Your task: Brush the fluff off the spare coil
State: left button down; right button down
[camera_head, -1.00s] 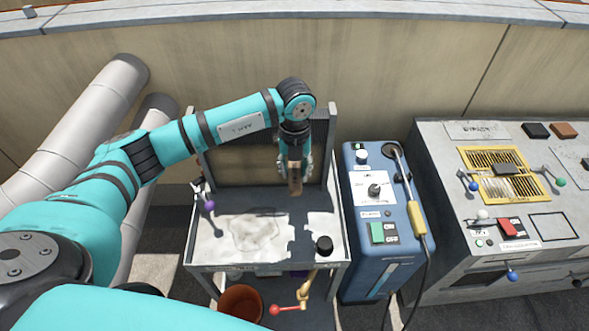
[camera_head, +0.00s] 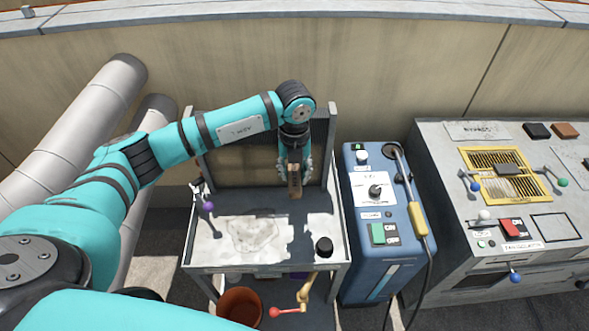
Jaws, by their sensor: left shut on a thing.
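My left gripper (camera_head: 294,170) is shut on a brown, block-shaped thing (camera_head: 295,184), which looks like a brush. It points down and hangs in front of an upright framed panel at the back of a grey bench, above the bench top. Dark ribbing like coil fins shows at the panel's right side (camera_head: 321,140); I cannot tell for sure that this is the spare coil. My left arm hides much of it. No fluff can be made out for certain. A pale irregular patch (camera_head: 254,235) lies on the bench top. My right gripper is not in view.
The grey bench (camera_head: 205,257) carries a black knob-like object (camera_head: 324,246) and a purple-tipped lever (camera_head: 207,206). A red-handled lever (camera_head: 276,311) and a brown bucket (camera_head: 241,303) are below. A blue machine (camera_head: 366,267) stands close right, then a grey console (camera_head: 437,190).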

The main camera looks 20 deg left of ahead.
aim_at(295, 191)
pick_arm(q)
jog(key=shift+f, duration=0.35)
jog(key=shift+w+r+p, duration=0.1)
jog(key=shift+r+p, duration=1.1)
jog(key=shift+r, duration=0.95)
jog(key=shift+f+b, duration=1.7)
jog(key=shift+f, duration=0.45)
jog(key=shift+r+p, duration=1.4)
jog(key=shift+r, duration=0.75)
jog(key=shift+s+d+p, duration=0.2)
jog(key=shift+s+d, duration=0.1)
jog(key=shift+s, duration=0.4)
jog(key=shift+s+d+p, duration=0.2)
jog(key=shift+s+d, duration=0.15)
jog(key=shift+s, duration=0.35)
jog(key=shift+s+d+p, duration=0.2)
jog(key=shift+s+d, duration=0.1)
jog(key=shift+s, duration=0.4)
jog(key=shift+f, duration=0.1)
jog(key=shift+s+d, duration=0.35)
jog(key=shift+s, duration=0.25)
jog(key=s, duration=0.1)
jog(key=s+d, duration=0.1)
jog(key=s+p, duration=0.1)
jog(key=shift+s+d, duration=0.15)
jog(key=shift+d, duration=0.1)
